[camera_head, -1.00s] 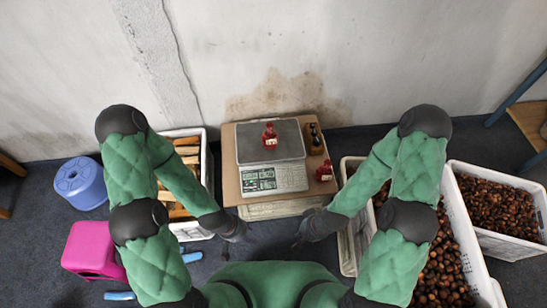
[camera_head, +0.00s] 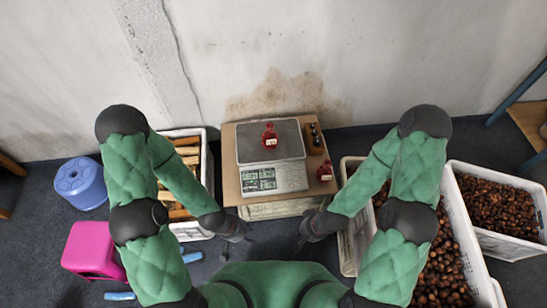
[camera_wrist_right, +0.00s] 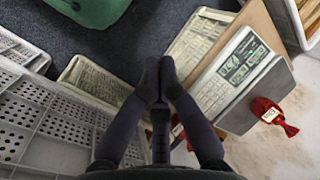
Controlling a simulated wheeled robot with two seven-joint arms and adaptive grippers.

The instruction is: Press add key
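The scale (camera_head: 289,178) stands on a brown board, with a dark display (camera_head: 258,179) and a light key panel on its front. The single keys are too small to read. In the right wrist view its key panel (camera_wrist_right: 212,93) lies right of my fingers. A red bag (camera_head: 270,137) sits on the scale's grey plate (camera_head: 285,150); it also shows in the wrist view (camera_wrist_right: 272,114). My right gripper (camera_head: 304,241) is below and right of the scale, apart from it; its fingertips (camera_wrist_right: 159,66) are together and empty. My left gripper (camera_head: 243,236) hangs below the scale; its fingers are unclear.
Another red bag (camera_head: 325,171) and a wooden holder with dark things (camera_head: 315,138) are right of the scale. A white crate (camera_head: 205,165) stands left, and chestnut crates (camera_head: 463,235) stand right. A pink stool (camera_head: 91,250) and a blue stool (camera_head: 80,182) are at far left.

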